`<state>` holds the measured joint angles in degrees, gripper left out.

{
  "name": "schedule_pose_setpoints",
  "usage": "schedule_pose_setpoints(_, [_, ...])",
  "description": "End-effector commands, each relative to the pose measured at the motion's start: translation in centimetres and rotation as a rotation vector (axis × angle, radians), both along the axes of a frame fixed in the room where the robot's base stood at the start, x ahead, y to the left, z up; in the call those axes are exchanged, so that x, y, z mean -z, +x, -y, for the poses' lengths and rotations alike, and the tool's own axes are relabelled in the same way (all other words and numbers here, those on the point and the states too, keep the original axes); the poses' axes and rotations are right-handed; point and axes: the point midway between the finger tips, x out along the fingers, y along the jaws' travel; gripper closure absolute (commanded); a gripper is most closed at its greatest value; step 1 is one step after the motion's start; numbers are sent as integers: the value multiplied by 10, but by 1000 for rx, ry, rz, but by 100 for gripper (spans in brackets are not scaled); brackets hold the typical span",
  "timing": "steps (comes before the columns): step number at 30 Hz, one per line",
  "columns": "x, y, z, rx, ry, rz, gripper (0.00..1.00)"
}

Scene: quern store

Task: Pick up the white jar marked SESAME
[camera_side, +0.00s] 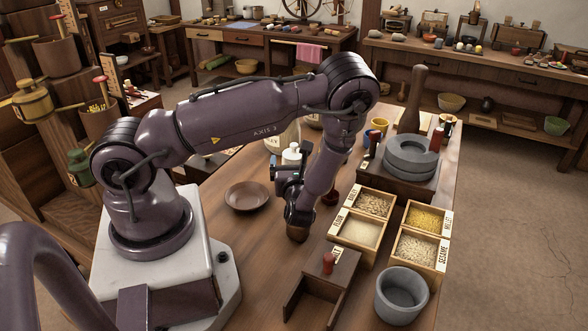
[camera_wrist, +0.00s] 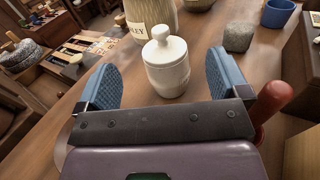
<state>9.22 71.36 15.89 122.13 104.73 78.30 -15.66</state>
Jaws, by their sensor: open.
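A small white lidded jar (camera_wrist: 167,72) with a round knob stands upright in the wrist view, between my fingers and a little beyond them. I cannot read any marking on it. In the side view its white top (camera_side: 291,152) shows, with its lower part hidden behind my arm. My gripper (camera_wrist: 160,66) is open, with one blue ridged finger on each side of the jar's line and nothing held. In the side view my gripper (camera_side: 284,178) is low over the table, partly hidden by my own wrist. The word SESAME (camera_side: 442,257) shows on a wooden grain box.
A larger cream jar with partial lettering (camera_wrist: 150,14) stands just behind the white jar. A grey stone (camera_wrist: 238,37), a blue cup (camera_wrist: 277,13) and a red handle (camera_wrist: 272,99) are at right. A brown plate (camera_side: 247,196) and a grey mortar (camera_side: 402,295) stand on the table.

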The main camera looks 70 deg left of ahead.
Motion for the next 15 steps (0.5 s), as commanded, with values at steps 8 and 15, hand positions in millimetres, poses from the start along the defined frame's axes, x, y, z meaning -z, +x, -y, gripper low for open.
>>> schedule_pose_setpoints(8, [2,8,-31,-8,-1,5,7])
schedule_pose_setpoints(15, [5,19,-62,-9,-1,5,7])
